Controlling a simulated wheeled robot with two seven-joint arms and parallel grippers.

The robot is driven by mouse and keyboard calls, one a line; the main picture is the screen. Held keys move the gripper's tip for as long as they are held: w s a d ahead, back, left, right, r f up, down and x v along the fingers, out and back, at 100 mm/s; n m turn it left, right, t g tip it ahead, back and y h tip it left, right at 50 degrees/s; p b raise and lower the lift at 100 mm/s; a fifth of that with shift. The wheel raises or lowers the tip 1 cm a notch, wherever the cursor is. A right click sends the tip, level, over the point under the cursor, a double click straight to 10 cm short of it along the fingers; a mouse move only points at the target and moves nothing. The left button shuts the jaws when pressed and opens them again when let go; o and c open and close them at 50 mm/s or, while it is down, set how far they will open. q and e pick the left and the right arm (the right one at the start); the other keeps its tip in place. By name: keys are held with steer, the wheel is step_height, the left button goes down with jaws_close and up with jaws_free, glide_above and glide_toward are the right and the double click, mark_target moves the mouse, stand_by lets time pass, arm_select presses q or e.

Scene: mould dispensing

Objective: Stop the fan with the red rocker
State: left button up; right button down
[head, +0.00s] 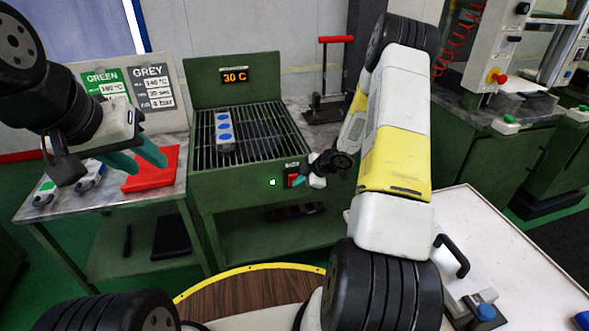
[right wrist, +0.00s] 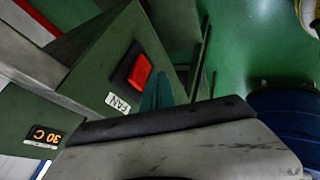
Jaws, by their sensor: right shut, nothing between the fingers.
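The red rocker (head: 291,181) sits on the front panel of the green fan bench (head: 230,186). In the right wrist view the red rocker (right wrist: 140,72) shows in a black frame above a FAN label (right wrist: 118,104). A green lamp (head: 272,182) glows left of it on the panel. My right gripper (head: 300,181) is shut and empty, its teal fingertips (right wrist: 158,88) close beside the rocker; I cannot tell whether they touch it.
A grey mould with blue dots (head: 224,131) lies on the bench's grate (head: 262,128). The display (head: 235,76) reads 30 C. A red-handled press (head: 328,80) stands behind. The red piece (head: 155,170) lies on the left table. A white table (head: 520,265) is at right.

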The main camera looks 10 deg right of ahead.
mark_target(291, 176)
steer(key=shift+w+r, duration=0.1)
steer(key=shift+w, duration=0.95)
steer(key=shift+w+r, duration=0.15)
steer(key=shift+w, duration=0.25)
steer(key=shift+r, duration=0.2)
steer(key=shift+a+r, duration=0.1)
steer(key=shift+r, duration=0.6)
